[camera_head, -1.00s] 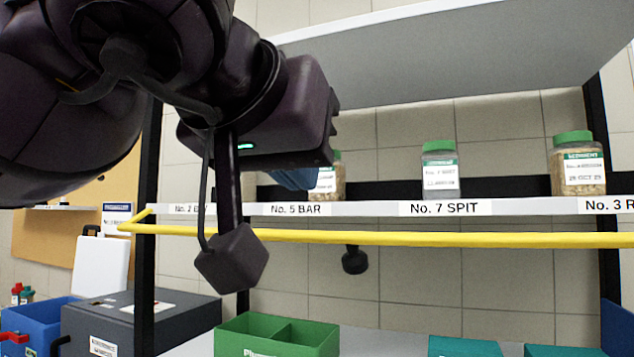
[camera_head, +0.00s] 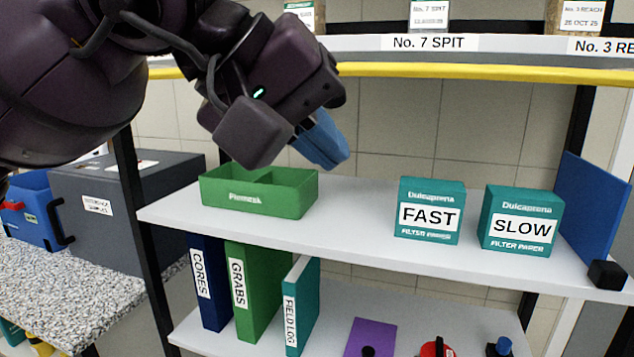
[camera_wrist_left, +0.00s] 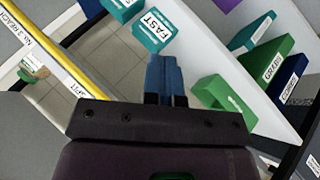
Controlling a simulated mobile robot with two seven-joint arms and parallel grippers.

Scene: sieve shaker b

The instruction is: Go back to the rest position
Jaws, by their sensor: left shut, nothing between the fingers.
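My left gripper (camera_head: 335,150) is in the upper middle of the head view, with its blue fingers closed together and nothing between them. It hangs in the air near the green divided bin (camera_head: 260,194), above the white shelf. In the left wrist view the blue fingers (camera_wrist_left: 164,76) point out over the shelf and floor, side by side. The gripper's body hides part of the bin's back rim. My right gripper is in neither current view.
A yellow rail (camera_head: 480,70) runs along the upper shelf with labelled jars. The FAST box (camera_head: 430,208) and SLOW box (camera_head: 520,220) stand on the middle shelf (camera_head: 350,225). Binders (camera_head: 250,290) stand below. A dark grey case (camera_head: 125,200) is at left. The shelf between bin and FAST box is clear.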

